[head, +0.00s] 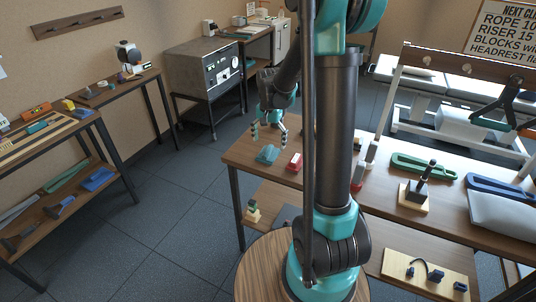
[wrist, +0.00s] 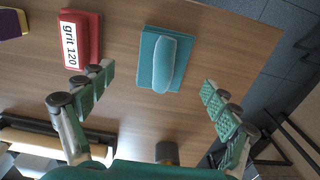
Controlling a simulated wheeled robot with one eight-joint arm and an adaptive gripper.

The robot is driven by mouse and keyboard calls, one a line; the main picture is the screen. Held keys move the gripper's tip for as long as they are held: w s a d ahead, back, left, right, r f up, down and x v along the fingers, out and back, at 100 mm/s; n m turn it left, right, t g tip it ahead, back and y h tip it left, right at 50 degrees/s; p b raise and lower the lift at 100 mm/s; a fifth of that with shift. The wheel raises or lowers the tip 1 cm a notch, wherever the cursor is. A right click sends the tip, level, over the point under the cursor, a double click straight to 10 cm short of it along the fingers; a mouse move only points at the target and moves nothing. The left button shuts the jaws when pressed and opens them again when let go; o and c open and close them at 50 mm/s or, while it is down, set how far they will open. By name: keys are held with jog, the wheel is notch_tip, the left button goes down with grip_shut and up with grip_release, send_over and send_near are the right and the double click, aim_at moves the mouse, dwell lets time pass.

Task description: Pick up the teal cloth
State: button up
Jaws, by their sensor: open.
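The teal cloth (head: 267,154) lies near the left end of the wooden table, close to its edge. In the wrist view it (wrist: 163,62) looks like a flat teal square with a paler rounded ridge on top. My gripper (head: 268,137) is above it, pointing down, fingers spread and empty. In the wrist view the two green-padded fingers (wrist: 157,90) stand wide, left and right of the cloth's line, apart from it. The cloth is in full view there.
A red block labelled "grit 120" (wrist: 83,38) lies just left of the cloth in the wrist view. A purple block (wrist: 12,22) is further left. The table edge and floor (wrist: 300,60) are close on the right. The lower shelf (head: 272,205) holds small objects.

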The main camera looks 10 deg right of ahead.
aim_at(268, 148)
jog(key=f, duration=0.4)
jog(key=shift+w+a+f, duration=0.15)
jog(key=shift+w+f, duration=0.1)
jog(key=shift+f, duration=0.15)
jog(key=shift+c, duration=0.4)
jog(key=c, duration=1.1)
jog(key=shift+c, duration=0.2)
jog(key=shift+r, duration=0.1)
notch_tip(268, 148, up, 20)
